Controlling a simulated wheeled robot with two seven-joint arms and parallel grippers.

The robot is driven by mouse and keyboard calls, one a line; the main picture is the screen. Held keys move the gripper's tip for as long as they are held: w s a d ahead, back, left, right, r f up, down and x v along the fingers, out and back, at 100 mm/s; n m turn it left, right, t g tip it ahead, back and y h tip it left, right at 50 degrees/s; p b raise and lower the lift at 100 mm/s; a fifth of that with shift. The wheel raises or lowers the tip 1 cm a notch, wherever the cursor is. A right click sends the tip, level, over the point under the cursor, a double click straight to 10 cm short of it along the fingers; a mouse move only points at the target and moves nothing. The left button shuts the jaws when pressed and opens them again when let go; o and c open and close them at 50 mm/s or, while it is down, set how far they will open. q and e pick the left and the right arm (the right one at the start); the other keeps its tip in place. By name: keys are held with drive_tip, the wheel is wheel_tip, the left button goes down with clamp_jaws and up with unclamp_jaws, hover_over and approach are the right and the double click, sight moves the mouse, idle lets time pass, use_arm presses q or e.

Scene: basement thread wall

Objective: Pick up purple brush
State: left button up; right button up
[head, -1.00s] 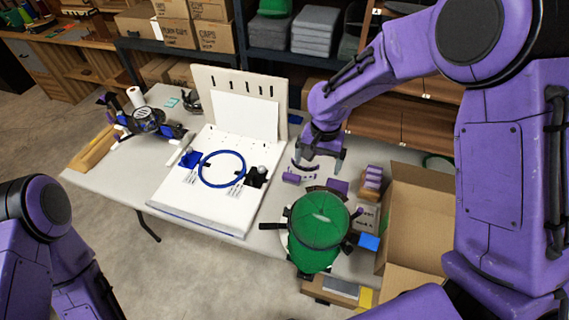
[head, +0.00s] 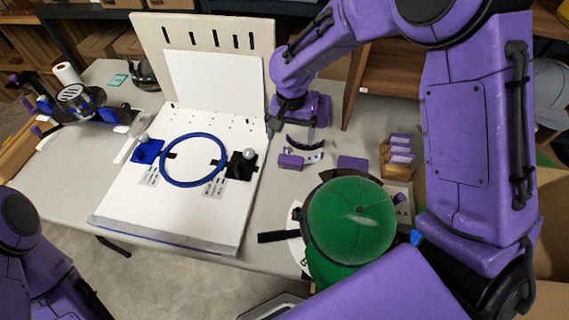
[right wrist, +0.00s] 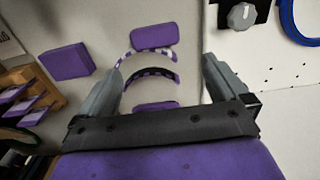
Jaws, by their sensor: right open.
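Several small purple pieces lie on the table right of the white board. One purple block (head: 290,161) lies at the board's right edge, another (head: 352,163) farther right. Both also show in the right wrist view, at the top (right wrist: 154,36) and at the left (right wrist: 68,62). I cannot tell for certain which is the brush. Two curved striped strips (head: 305,145) lie beside the nearer block. In the wrist view, a third purple piece (right wrist: 155,106) is partly hidden behind my gripper. My right gripper (head: 293,129) is open and empty, above the table just behind the strips. My left gripper is out of view.
The white board (head: 180,215) carries a blue ring (head: 194,160) and black and blue clamps. A green cap (head: 350,215) stands in front of the purple pieces. A small rack (head: 400,155) stands to the right. An upright pegboard (head: 205,35) is behind.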

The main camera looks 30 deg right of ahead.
sight(291, 158)
drive_tip(key=f, duration=0.3)
drive_tip(key=s+f, duration=0.1)
drive_tip(key=f, duration=0.5)
drive_tip(key=shift+s+a+f, duration=0.2)
drive_tip(key=shift+s+f, duration=0.05)
drive_tip(key=shift+s, duration=0.05)
drive_tip(key=c, duration=0.9)
